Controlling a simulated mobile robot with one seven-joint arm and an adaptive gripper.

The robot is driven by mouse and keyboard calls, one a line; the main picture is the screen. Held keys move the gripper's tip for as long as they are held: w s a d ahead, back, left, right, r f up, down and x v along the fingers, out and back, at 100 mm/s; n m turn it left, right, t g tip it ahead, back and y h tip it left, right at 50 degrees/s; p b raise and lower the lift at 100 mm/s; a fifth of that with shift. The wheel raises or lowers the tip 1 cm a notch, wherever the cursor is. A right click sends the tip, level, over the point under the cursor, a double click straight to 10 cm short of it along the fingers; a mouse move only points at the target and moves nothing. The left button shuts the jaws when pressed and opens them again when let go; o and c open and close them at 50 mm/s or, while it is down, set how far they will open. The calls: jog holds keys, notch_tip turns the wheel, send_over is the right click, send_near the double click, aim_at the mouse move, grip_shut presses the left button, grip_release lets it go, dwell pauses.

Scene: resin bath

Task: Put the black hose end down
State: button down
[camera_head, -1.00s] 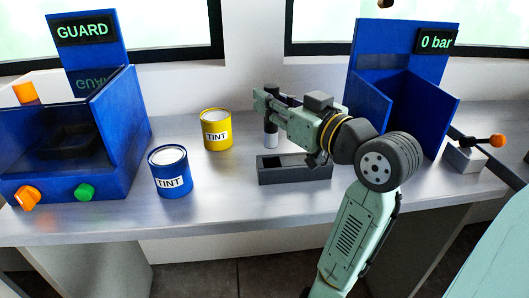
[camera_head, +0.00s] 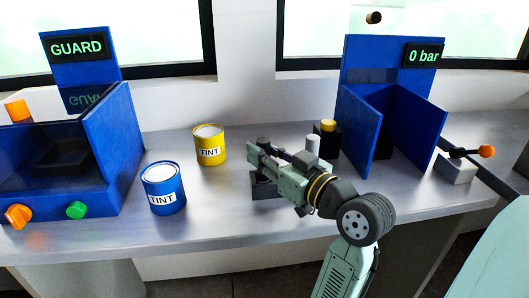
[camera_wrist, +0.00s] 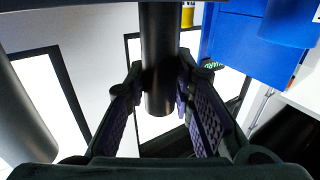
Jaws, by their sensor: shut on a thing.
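The black hose end, a dark cylinder (camera_wrist: 160,60), stands between my fingers in the wrist view, and they are shut on it.
A yellow tint can (camera_head: 209,146) and a blue tint can (camera_head: 163,189) stand left of my gripper. The blue pressure booth (camera_head: 359,122) is at right, the guard box (camera_head: 105,150) at left.

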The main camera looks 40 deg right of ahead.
jog(key=c, duration=1.4)
grip_release()
jog(key=s+b, duration=0.2)
jog(key=s, duration=1)
jog(key=shift+r, duration=0.1)
